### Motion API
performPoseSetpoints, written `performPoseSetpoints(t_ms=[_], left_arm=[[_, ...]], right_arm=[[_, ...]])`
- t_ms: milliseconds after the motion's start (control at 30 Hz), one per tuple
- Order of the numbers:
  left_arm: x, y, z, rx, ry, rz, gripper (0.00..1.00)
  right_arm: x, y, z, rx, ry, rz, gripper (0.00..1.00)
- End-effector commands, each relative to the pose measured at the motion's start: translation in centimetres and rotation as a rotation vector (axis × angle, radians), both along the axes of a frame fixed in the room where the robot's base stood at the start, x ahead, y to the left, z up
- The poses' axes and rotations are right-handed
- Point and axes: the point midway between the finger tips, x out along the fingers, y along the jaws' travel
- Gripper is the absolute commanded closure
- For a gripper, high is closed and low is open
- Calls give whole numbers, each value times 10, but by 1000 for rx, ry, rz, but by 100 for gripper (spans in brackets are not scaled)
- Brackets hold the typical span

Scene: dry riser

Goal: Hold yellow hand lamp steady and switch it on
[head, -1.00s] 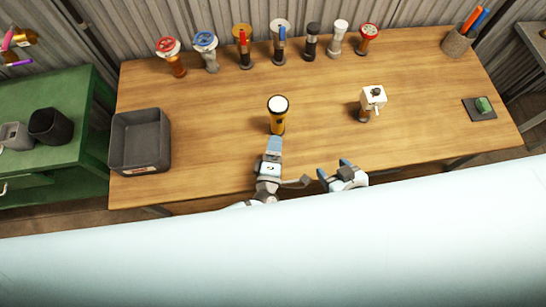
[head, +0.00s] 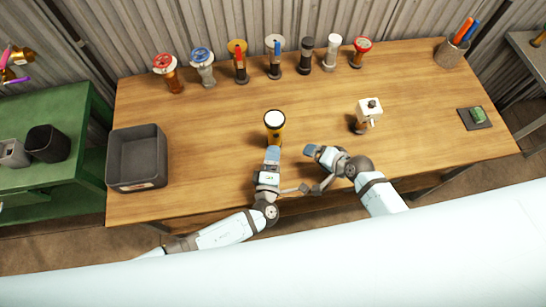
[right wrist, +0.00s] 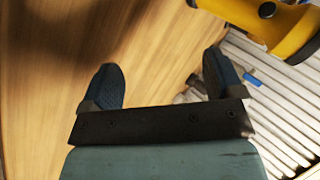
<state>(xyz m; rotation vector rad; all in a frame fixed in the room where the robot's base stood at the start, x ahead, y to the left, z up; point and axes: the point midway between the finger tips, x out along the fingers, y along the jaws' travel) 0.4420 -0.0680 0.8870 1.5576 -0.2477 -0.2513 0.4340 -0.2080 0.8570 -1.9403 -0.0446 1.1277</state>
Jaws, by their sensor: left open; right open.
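The yellow hand lamp (head: 274,134) stands upright on the wooden table, its round white lens facing up. My left gripper (head: 272,154) is open, right at the near side of the lamp; I cannot tell whether its fingers reach around the body. My right gripper (head: 314,152) is open and empty, to the right of the lamp and apart from it. In the right wrist view its two dark fingers (right wrist: 162,78) are spread with nothing between them. The lamp (right wrist: 290,30) also shows at the upper right there, with a small dark round button on its side.
A grey bin (head: 137,150) stands at the table's left. A white box-shaped fitting on a stand (head: 369,112) is to the right. Several valves and fittings (head: 240,62) line the back edge. A dark pad with a green piece (head: 477,118) lies far right. The table's middle is otherwise clear.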

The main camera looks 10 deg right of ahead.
Motion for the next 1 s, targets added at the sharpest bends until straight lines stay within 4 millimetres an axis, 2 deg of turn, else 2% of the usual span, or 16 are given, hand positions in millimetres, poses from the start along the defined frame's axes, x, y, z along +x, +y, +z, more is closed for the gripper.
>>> performPoseSetpoints(t_ms=[33, 133, 300, 500, 767, 1000], left_arm=[[0, 0, 0, 0, 0, 0, 25], [0, 0, 0, 0, 0, 0, 25], [0, 0, 0, 0, 0, 0, 25], [0, 0, 0, 0, 0, 0, 25], [0, 0, 0, 0, 0, 0, 25], [0, 0, 0, 0, 0, 0, 25]], right_arm=[[13, 1, -5, 114, 98, -70, 13], [29, 7, -12, 361, 333, -218, 13], [55, 16, -7, 702, 702, -422, 13], [74, 22, 6, 926, 989, -550, 13], [81, 33, 7, 989, 1077, -581, 13], [90, 60, -9, 987, 1075, -581, 13]])
